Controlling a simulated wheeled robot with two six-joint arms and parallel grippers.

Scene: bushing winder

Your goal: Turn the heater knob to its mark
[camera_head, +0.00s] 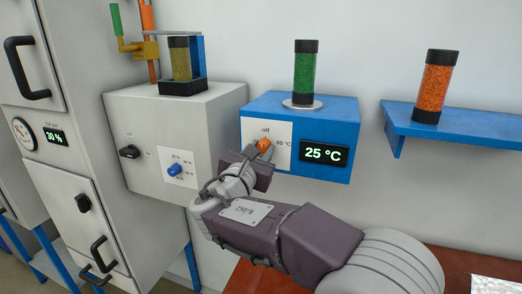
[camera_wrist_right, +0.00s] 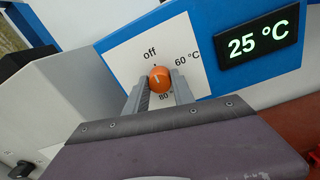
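The orange heater knob (camera_wrist_right: 159,79) sits on a white dial plate (camera_wrist_right: 125,55) marked "off", "60 °C" and "80" on the blue heater box. A short pale line on the knob lies toward its upper left, on the "off" side. My right gripper (camera_wrist_right: 160,88) has one finger on each side of the knob, which fills the gap between them. In the head view the knob (camera_head: 264,145) is partly hidden behind my right gripper (camera_head: 258,158). The display (camera_head: 325,154) reads 25 °C. My left gripper is not in view.
A green-filled cylinder (camera_head: 305,75) stands on top of the blue box (camera_head: 262,105). A grey box (camera_head: 120,105) with a black knob and a blue knob (camera_head: 175,169) stands left of it. A blue shelf (camera_head: 470,126) at right holds an orange-filled cylinder (camera_head: 436,85).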

